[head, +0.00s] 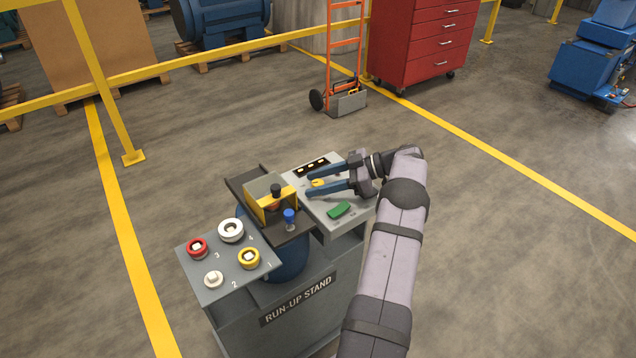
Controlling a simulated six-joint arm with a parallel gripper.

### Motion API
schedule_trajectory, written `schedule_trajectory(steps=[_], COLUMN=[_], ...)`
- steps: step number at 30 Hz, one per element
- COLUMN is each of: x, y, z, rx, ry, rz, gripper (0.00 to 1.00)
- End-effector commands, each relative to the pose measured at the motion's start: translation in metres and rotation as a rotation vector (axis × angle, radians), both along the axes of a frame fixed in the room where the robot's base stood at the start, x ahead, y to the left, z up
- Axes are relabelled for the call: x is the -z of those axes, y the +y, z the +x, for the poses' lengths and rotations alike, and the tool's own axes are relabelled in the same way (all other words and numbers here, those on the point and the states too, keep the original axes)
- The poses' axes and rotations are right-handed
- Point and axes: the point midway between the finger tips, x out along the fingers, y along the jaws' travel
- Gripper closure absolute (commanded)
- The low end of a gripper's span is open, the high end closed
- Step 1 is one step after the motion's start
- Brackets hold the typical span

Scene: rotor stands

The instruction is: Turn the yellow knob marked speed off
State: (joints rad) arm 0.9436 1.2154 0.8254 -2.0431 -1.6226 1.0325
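A small yellow knob (318,183) sits on the sloped grey control panel (345,222) of the run-up stand. Its label is too small or hidden to read. My gripper (309,185) reaches in from the right over the panel. Its two blue-grey fingers are apart, one on the far side of the knob and one on the near side. The knob shows between them; I cannot tell whether either finger touches it or how high they are above the panel. The knob's setting cannot be made out.
A green control (339,210) lies near the lower finger, and a dark strip with lights (312,167) is behind. To the left are a yellow guarded box (268,197), a blue-topped fitting (289,218) and a numbered plate (213,258) with red, white and yellow round pieces.

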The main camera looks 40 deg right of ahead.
Motion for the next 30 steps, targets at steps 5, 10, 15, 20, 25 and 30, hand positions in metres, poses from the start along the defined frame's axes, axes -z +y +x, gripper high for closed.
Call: schedule_trajectory(steps=[5, 10, 15, 20, 25, 30], x=[0.001, -0.001, -0.007, -0.015, -0.022, -0.026], y=[0.0, -0.005, -0.02, -0.035, -0.045, -0.051], z=[0.0, -0.004, -0.015, -0.027, -0.035, -0.04], rx=[0.0, 0.001, 0.003, 0.002, 0.001, 0.001], ry=[0.001, 0.0, -0.001, -0.001, -0.001, 0.0], rz=[0.0, 0.0, -0.002, -0.002, -0.001, 0.0], gripper=[0.55, 0.55, 0.55, 0.55, 0.55, 0.55])
